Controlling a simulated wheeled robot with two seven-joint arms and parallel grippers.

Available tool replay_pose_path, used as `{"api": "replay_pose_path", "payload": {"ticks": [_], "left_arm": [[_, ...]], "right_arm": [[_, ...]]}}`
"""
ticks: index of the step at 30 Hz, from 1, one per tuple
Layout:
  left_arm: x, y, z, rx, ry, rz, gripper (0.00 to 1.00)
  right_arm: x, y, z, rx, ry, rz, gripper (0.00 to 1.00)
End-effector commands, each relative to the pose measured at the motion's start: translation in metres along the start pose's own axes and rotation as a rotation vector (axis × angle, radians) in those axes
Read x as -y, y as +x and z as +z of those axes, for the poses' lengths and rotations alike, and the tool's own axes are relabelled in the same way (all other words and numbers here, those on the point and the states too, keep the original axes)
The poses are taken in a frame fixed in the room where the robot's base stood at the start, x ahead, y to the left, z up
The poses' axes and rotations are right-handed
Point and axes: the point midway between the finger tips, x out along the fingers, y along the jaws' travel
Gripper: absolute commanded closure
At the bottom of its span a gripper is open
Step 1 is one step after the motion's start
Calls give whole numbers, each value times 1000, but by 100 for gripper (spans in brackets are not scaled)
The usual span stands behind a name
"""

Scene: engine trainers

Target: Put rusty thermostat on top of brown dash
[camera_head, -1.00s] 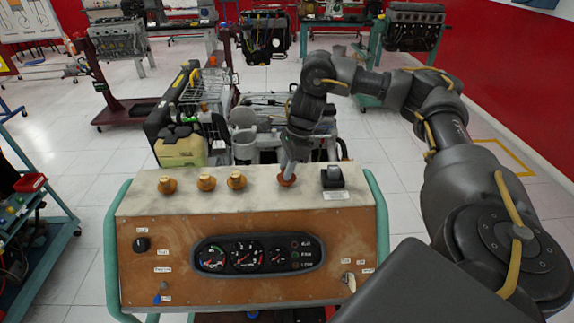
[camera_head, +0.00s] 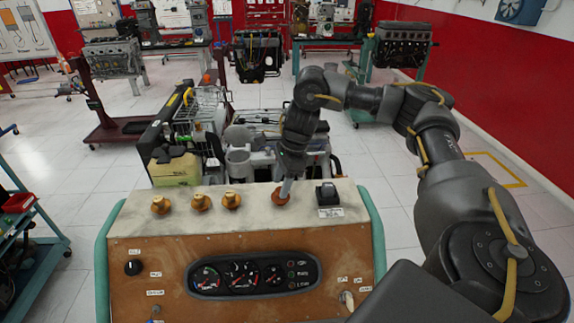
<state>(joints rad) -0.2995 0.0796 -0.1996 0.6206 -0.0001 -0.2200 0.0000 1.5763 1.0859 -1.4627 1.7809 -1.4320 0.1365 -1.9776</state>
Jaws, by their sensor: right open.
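The brown dash (camera_head: 170,265) stands in front of me, with gauges in its front panel and a pale, worn top. Several small thermostats stand on that top. Three brassy ones are at the left (camera_head: 161,204), the middle (camera_head: 202,202) and the right (camera_head: 231,200) of a row. A redder, rusty thermostat (camera_head: 281,197) stands on the top further right. My right gripper (camera_head: 285,190) points down right at the rusty thermostat, and its jaws are open. At this size I cannot tell whether they touch it. My left gripper is out of view.
A black switch box (camera_head: 327,193) stands on the dash top close to the right of the rusty thermostat. An engine trainer (camera_head: 240,145) is directly behind the dash. A teal cart (camera_head: 30,245) stands at the left.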

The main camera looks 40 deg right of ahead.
Motion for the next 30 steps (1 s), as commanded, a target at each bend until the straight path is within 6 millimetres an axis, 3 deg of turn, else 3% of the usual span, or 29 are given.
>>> {"api": "replay_pose_path", "payload": {"ticks": [6, 15, 21, 30], "left_arm": [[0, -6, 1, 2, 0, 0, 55], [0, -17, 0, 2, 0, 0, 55], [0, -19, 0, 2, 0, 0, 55], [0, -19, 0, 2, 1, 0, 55]], "right_arm": [[1, -46, 1, 2, 0, -7, 52], [0, -93, 1, 1, -1, -4, 52], [0, -106, 0, 0, -1, -2, 52], [0, -107, 0, 0, 0, -1, 52]]}}
